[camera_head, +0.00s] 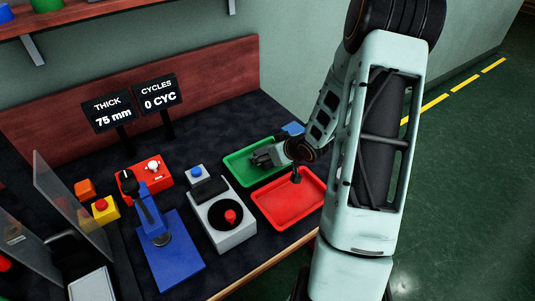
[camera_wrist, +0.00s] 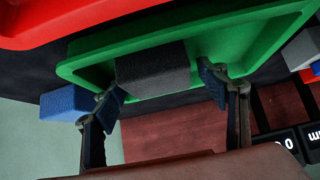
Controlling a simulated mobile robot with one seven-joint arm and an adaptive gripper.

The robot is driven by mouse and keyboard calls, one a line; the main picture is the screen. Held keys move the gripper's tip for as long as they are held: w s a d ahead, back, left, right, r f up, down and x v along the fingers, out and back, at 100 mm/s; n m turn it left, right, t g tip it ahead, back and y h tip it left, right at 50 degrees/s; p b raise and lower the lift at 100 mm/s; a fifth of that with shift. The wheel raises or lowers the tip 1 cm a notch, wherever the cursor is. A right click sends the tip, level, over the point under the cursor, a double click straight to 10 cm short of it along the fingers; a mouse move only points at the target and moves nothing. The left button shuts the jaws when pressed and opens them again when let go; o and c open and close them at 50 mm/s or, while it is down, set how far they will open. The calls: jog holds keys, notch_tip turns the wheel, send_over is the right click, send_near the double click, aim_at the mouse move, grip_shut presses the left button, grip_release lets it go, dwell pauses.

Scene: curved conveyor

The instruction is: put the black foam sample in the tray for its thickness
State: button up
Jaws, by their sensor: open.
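The black foam sample (camera_wrist: 153,72) shows in the wrist view as a dark grey block at the green tray (camera_wrist: 275,32). It looks to be inside that tray, by one wall; I cannot tell if it lies flat on the floor. My gripper (camera_wrist: 163,92) is open, with one finger to each side of the block and a visible gap at the right finger. In the head view my gripper (camera_head: 262,158) is low over the green tray (camera_head: 236,170), and I cannot make out the sample there. The red tray (camera_head: 288,205) is empty in front.
A blue block (camera_wrist: 68,102) is beside the green tray, also in the head view (camera_head: 292,128). The thickness display (camera_head: 112,113) reads 75 mm; the cycles display (camera_head: 160,96) reads 0 CYC. A blue press (camera_head: 170,255) and a grey device (camera_head: 222,218) stand left of the trays.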

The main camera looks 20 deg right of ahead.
jog(key=shift+r, duration=0.15)
jog(key=p+v, duration=0.4)
jog(key=v, duration=0.8)
